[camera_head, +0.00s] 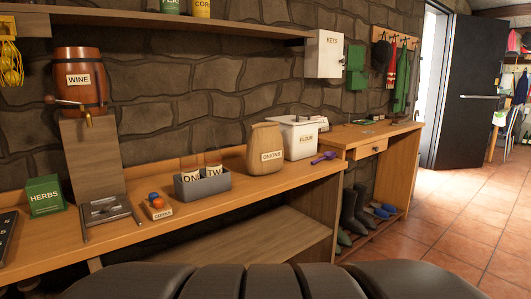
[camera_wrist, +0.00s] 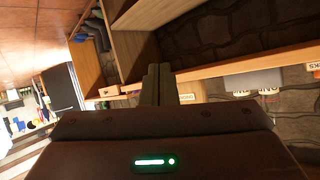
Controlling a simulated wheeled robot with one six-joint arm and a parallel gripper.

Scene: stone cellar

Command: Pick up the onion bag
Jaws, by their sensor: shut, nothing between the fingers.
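The onion bag (camera_head: 265,147) is a tan paper sack with an "ONIONS" label. In the head view it stands upright on the wooden counter (camera_head: 128,226), between a grey bin and a white flour tin. My gripper (camera_wrist: 157,68) is shut and empty, apart from the bag. It does not show in the head view.
The grey bin (camera_head: 203,186) holds two labelled jars. The flour tin (camera_head: 300,136) and a purple scoop (camera_head: 323,158) are right of the bag. A wine barrel (camera_head: 80,81) stands at left. A shelf (camera_head: 180,27) runs above. Open tiled floor (camera_head: 465,225) lies at right.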

